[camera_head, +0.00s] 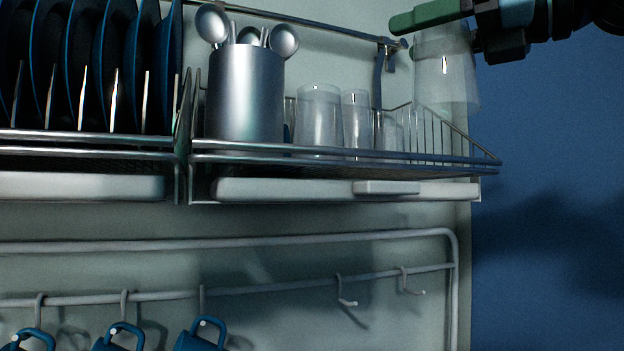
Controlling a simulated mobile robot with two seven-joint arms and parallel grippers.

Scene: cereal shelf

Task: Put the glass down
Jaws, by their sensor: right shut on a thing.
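A clear glass (446,85) is at the upper right, wider at its lower end than at its top. My right gripper (452,32) comes in from the upper right and is shut on the upper part of this glass. The glass overlaps the right end of the wire dish rack (340,154) in the picture; whether it touches the rack cannot be told. Other clear glasses stand in the rack: a larger one (318,115) and a narrower one (356,120). My left gripper is not in view.
A metal cutlery holder (245,95) with spoons stands in the rack left of the glasses. Dark blue plates (83,60) stand upright further left. Below hangs a rail (250,288) with hooks and several blue mugs (203,336). The blue wall at right is bare.

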